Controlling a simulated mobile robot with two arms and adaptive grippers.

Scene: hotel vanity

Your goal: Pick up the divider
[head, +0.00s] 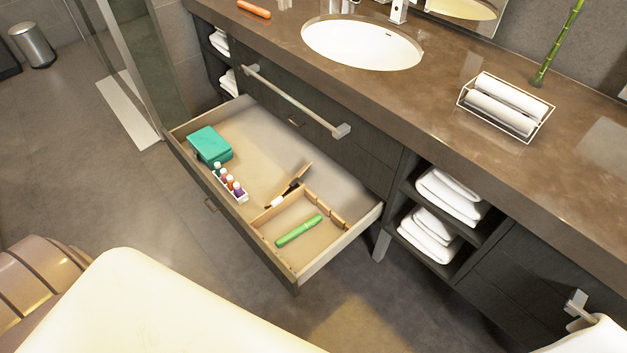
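An open drawer (337,248) under the vanity holds light wooden divider strips. One long divider strip (278,206) crosses the drawer and, with another strip (325,208) along the back, bounds a compartment at the right end. A green stick-like item (298,230) lies in that compartment. A small light-brown piece (303,171) stands tilted just behind the long strip, with a dark-and-white item (286,193) beside it. I cannot tell whether this piece is a separate divider. Neither of my grippers is in view.
A teal box (210,145) and a white tray of small bottles (230,186) sit at the drawer's left. A towel bar (290,100) runs above the drawer. Folded towels (449,194) fill shelves to the right. The counter (420,90) overhangs behind; the drawer's middle is mostly clear.

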